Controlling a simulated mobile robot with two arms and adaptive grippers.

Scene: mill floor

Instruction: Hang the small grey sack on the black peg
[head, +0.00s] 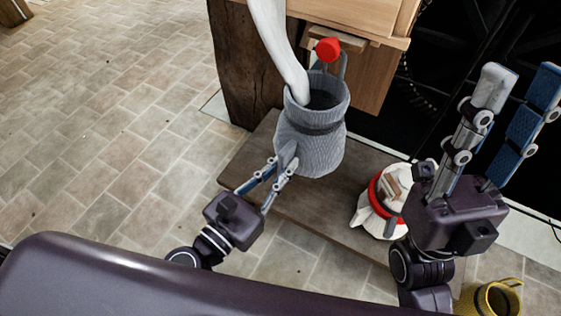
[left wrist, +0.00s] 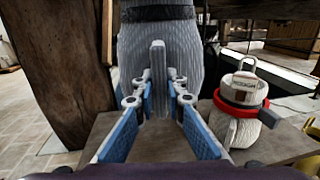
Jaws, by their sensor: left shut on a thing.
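The small grey sack (head: 310,145) is upright, with an open mouth and a dark band below its rim. A grey loop stands at the back of its rim. My left gripper (head: 284,172) is shut on a grey tab at the sack's near side; the left wrist view shows this tab (left wrist: 158,80) between the fingers, in front of the sack body (left wrist: 190,60). I cannot tell whether the sack's base touches the bench. A red knob (head: 328,48) shows just above the loop. I cannot make out a black peg. My right gripper (head: 518,88) is open and empty, pointing up.
A white spout (head: 278,45) comes down to the sack's mouth. A wooden bench (head: 262,182) lies below, beside a thick post (head: 245,70). A white sack with a red band (head: 368,212) stands on the bench at the right. A yellow mug (head: 478,301) is at lower right.

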